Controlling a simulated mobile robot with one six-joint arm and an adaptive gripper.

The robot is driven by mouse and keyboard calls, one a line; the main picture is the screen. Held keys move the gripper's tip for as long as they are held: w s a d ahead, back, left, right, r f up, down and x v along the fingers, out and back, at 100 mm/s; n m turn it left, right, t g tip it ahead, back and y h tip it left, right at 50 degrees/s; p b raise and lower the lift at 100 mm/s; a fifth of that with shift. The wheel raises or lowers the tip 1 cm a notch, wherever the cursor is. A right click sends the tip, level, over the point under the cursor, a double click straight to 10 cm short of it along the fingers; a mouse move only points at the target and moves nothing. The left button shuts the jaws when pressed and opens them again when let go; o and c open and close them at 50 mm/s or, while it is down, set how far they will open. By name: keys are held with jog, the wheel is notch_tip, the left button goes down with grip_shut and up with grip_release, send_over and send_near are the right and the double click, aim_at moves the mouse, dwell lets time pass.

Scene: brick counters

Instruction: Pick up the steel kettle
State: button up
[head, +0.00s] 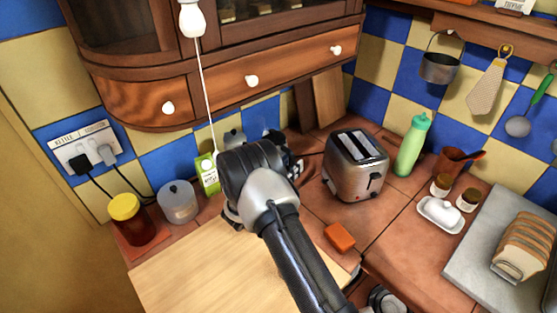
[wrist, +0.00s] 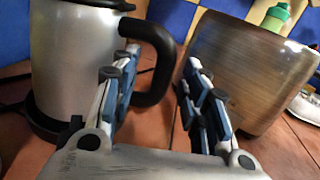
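The steel kettle (wrist: 75,62) stands upright at the left of the wrist view, on a black base (wrist: 45,122), with a black lid edge and a black loop handle (wrist: 165,52) on its right side. My gripper (wrist: 158,68) is open. Its left finger overlaps the kettle's body and its right finger stands in front of the toaster. The handle shows between the fingers; I cannot tell whether they touch it. In the head view my gripper (head: 291,160) is mostly hidden by my wrist, which also blocks most of the kettle's place.
The steel toaster (head: 350,180) stands close on the right of my gripper. A green carton (head: 208,176), a grey canister (head: 178,202) and a yellow-lidded jar (head: 125,222) stand to the left. A wooden board (head: 205,275) lies in front, with an orange block (head: 340,237) beside it.

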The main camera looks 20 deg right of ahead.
grip_shut()
dwell(0.3)
jog(key=shift+f, duration=0.1)
dwell(0.4)
